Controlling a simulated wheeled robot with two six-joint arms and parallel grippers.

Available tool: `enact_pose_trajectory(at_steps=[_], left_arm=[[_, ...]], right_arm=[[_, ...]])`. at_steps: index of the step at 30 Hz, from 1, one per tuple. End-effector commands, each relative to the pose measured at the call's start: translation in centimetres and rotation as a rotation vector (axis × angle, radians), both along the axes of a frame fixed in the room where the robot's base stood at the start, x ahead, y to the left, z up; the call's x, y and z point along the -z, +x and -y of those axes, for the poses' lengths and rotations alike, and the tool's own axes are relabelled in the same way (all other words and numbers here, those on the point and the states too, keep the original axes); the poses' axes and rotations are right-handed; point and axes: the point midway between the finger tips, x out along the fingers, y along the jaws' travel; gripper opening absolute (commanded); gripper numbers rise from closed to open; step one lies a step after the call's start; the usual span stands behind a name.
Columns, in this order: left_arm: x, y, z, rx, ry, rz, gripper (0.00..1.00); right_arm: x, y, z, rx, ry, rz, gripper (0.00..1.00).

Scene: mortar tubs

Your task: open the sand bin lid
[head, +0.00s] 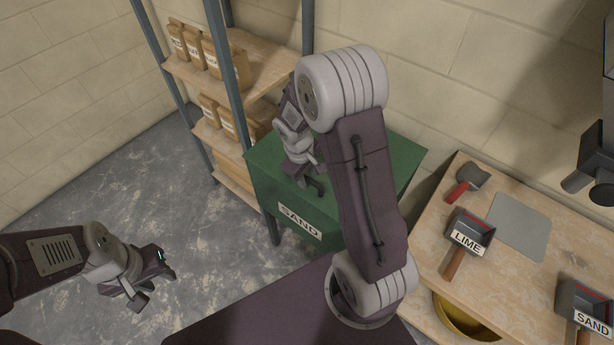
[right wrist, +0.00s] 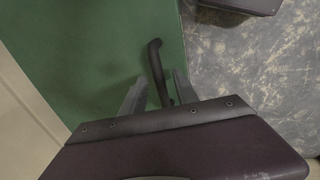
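The green sand bin (head: 283,212) stands behind my right arm, with a white SAND label on its front. Its green lid (head: 400,158) lies flat and looks shut. My right gripper (head: 312,186) is over the front part of the lid. In the right wrist view, a dark curved handle (right wrist: 155,60) on the lid's edge reaches between the two grey fingertips (right wrist: 158,92). The fingers are apart, with gaps visible beside the handle. My left gripper (head: 155,279) is open and empty over the floor at the left. My right arm hides part of the bin.
A shelf with paper bags (head: 193,43) stands left of the bin. The wooden bench (head: 425,240) on the right holds a LIME scoop (head: 468,232), a SAND scoop (head: 588,305), a red-handled trowel (head: 466,182) and a grey plate (head: 518,225).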

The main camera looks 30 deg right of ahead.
Motion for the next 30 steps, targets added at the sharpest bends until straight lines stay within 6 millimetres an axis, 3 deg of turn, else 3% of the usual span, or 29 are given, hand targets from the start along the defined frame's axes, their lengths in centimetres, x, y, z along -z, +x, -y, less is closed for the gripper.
enact_pose_trajectory(at_steps=[6,10,30], left_arm=[[-0.01,0.0,0.0,0.0,0.0,0.0,0.36],[-0.01,0.0,0.0,0.0,0.0,0.0,0.36],[-0.03,0.01,0.0,0.0,0.0,0.0,0.36]], right_arm=[[0.04,-0.01,0.01,0.0,0.0,0.0,0.36],[0.03,-0.01,0.01,0.0,0.0,0.0,0.0],[0.0,-0.04,0.01,0.001,-0.001,-0.002,0.0]])
